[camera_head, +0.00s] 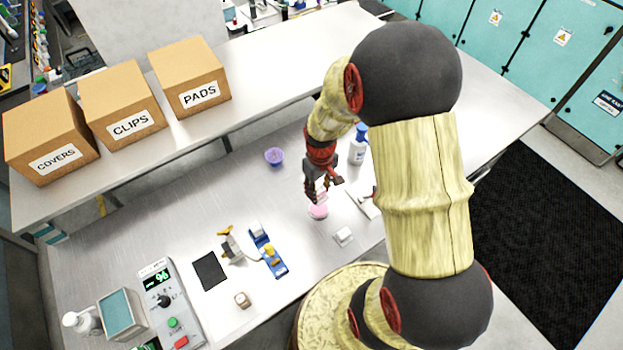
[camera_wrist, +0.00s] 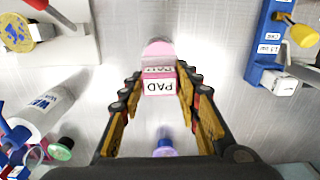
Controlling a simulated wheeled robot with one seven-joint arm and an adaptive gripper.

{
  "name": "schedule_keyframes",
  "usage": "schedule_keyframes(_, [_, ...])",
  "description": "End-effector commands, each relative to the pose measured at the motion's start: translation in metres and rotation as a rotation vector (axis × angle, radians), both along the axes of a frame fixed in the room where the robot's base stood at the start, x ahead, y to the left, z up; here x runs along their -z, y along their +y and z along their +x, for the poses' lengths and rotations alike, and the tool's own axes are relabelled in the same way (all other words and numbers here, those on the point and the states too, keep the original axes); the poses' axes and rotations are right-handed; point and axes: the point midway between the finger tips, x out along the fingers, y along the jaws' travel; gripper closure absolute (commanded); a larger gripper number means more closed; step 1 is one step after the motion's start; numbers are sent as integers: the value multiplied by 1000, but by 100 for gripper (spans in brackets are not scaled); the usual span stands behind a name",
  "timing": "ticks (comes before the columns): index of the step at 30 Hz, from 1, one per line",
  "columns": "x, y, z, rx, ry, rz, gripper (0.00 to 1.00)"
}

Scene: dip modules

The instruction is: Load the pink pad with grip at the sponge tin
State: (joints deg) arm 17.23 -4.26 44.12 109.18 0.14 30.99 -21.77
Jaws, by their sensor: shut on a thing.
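My gripper (camera_head: 322,188) points down over the middle of the bench. It is shut on the pink pad with grip (camera_wrist: 159,86), a pink and white block marked PAD, between the fingers (camera_wrist: 158,98) in the wrist view. A round pink thing (camera_head: 318,211) shows just below the fingertips in the head view. It also shows beyond the block in the wrist view (camera_wrist: 158,47). I cannot tell whether it is the sponge tin or part of the pad, nor whether the two touch. My fingers hide part of the block in the head view.
A blue rack (camera_head: 268,252), a black mat (camera_head: 210,271) and a control box (camera_head: 170,305) are to the left. A small white block (camera_head: 343,236) lies in front.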

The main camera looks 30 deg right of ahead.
Motion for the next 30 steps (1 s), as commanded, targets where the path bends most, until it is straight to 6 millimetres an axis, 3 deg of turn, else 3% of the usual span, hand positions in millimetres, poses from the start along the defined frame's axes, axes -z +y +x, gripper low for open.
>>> schedule_keyframes(21, [57,0,0,0,0,0,88])
schedule_keyframes(30, [59,0,0,0,-1,0,88])
